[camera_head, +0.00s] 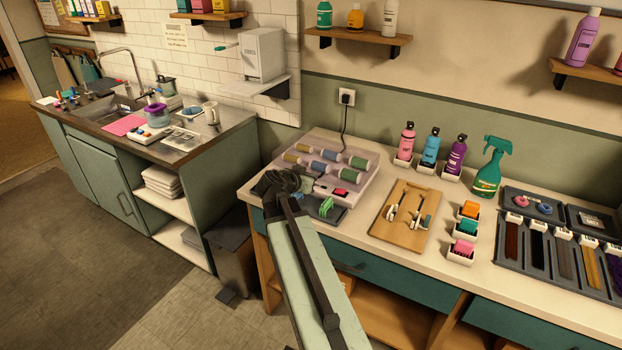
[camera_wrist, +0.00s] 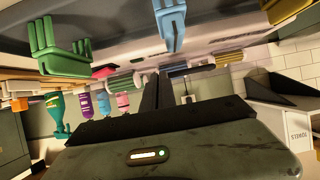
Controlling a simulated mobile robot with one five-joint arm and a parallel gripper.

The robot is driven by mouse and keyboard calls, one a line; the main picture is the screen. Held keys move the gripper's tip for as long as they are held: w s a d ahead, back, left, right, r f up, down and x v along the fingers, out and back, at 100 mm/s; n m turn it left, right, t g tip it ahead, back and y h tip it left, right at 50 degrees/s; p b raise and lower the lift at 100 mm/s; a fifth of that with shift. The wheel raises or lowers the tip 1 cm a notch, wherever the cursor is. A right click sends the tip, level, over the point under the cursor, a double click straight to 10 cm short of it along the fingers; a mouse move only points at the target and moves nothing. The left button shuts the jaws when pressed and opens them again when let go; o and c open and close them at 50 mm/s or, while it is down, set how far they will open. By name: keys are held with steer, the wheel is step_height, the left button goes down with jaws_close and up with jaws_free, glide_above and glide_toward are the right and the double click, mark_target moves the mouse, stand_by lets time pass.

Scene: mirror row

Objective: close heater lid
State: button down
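The heater (camera_head: 368,184) is a pale mauve case on the near counter, with several coloured rollers lying in rows on top. A small red light shows at its front right. In the wrist view, rollers (camera_wrist: 230,59) show close beyond dark parts of my gripper. Its finger gap is not clear.
A dark tray (camera_head: 333,214) with green clips (camera_head: 326,205) lies at the heater's front. A wooden board (camera_head: 404,217) with tools, three bottles (camera_head: 430,148) and a green spray bottle (camera_head: 489,170) stand to the right. A cord runs from the heater to the wall socket (camera_head: 346,97).

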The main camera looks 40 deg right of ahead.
steer(key=shift+s+f, duration=0.25)
steer(key=shift+f, duration=0.35)
steer(key=shift+r, duration=0.1)
